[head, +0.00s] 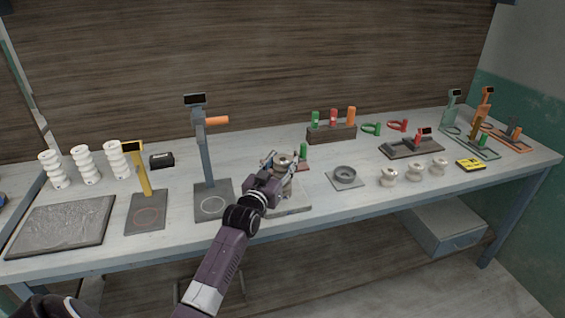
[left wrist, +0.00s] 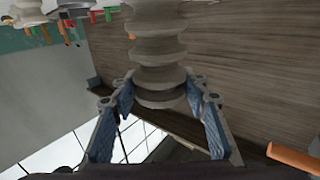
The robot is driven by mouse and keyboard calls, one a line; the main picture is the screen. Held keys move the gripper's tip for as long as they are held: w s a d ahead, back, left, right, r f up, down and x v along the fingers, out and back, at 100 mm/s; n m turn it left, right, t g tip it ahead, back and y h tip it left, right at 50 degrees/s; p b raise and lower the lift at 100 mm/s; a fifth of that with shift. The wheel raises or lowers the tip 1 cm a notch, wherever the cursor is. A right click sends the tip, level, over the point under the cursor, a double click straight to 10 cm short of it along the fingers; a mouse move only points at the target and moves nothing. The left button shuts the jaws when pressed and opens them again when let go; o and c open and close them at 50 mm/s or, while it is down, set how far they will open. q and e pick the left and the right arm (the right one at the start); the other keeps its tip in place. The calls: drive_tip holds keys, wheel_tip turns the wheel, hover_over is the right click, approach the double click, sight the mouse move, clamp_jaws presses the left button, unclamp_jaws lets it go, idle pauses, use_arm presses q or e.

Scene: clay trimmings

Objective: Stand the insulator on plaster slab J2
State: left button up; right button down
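A beige ribbed insulator (left wrist: 160,62) stands between the two blue-padded fingers of my left gripper (left wrist: 160,84). The fingertips appear to press on both its sides near one end. In the head view the left gripper (head: 282,164) is around the insulator (head: 285,159), above a pale slab (head: 293,210) near the table's front. The arm partly hides the insulator's lower part, and I cannot tell whether it touches the slab. No J2 label is readable. My right gripper is not in view.
A gauge stand with an orange handle (head: 207,160) rises just left of the gripper. A square plate with a grey ring (head: 345,177) and several small pale insulators (head: 390,176) are to the right. White insulators (head: 85,165) and a dark-framed tray (head: 107,209) are at left.

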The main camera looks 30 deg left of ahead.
use_arm(q)
drive_tip(key=o, duration=0.4)
drive_tip(key=shift+r, duration=0.2)
drive_tip(key=shift+s+f, duration=0.1)
drive_tip(key=shift+s, duration=0.25)
drive_tip(key=b+v, duration=0.1)
drive_tip(key=v, duration=1)
drive_tip(key=shift+s, duration=0.15)
drive_tip(key=shift+d, duration=0.1)
